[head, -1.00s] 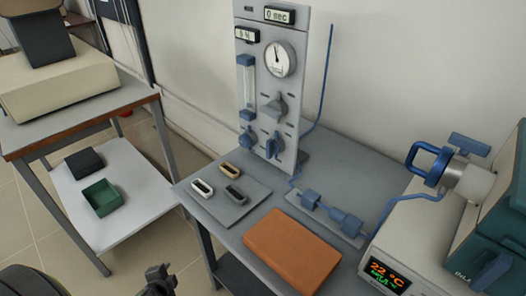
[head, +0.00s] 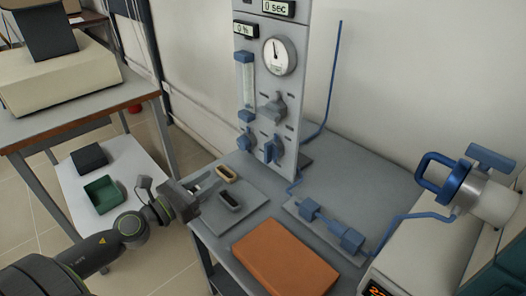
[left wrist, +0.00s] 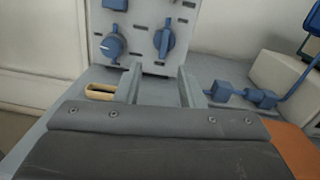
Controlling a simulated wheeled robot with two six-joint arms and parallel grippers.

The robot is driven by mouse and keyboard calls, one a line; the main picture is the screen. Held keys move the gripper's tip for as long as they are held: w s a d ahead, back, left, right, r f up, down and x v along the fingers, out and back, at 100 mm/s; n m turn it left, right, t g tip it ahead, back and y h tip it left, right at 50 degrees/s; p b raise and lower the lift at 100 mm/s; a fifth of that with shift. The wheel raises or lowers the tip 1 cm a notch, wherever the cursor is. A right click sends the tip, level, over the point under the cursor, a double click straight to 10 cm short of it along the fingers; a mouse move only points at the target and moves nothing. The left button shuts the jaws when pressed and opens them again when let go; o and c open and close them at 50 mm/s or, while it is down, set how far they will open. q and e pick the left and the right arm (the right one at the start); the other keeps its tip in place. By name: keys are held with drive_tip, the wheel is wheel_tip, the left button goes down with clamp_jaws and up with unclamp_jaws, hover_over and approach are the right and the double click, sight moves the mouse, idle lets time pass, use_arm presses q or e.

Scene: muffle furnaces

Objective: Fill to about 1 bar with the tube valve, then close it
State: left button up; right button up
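The upright grey panel (head: 300,100) carries a round gauge (head: 280,56) whose needle points up and slightly left. Below it are a grey knob (head: 273,108), a blue round knob (head: 245,140) and a blue lever knob (head: 273,149). The round knob (left wrist: 112,46) and lever knob (left wrist: 165,40) also show in the left wrist view. Which one is the tube valve is not readable. My left gripper (head: 207,184) is open and empty, above the dish mat in front of the panel. Its two fingers (left wrist: 159,84) stand apart below the knobs, touching neither. My right gripper is out of view.
A blue tube with inline blocks (head: 330,226) runs to the furnace flange with a blue ring handle (head: 440,175). An orange slab (head: 285,258) lies at the table front. A grey mat (head: 250,205) holds small dishes. A green box (head: 103,194) sits on the left shelf.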

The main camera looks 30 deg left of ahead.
use_arm(q)
drive_tip(key=m, duration=0.1)
drive_tip(key=p, duration=0.6)
approach(265, 149)
drive_tip(key=shift+m, duration=0.3)
drive_tip(key=p+x, duration=0.1)
drive_tip(key=x, duration=0.7)
drive_tip(key=shift+w+d, duration=0.1)
drive_tip(key=shift+w, duration=0.1)
clamp_jaws()
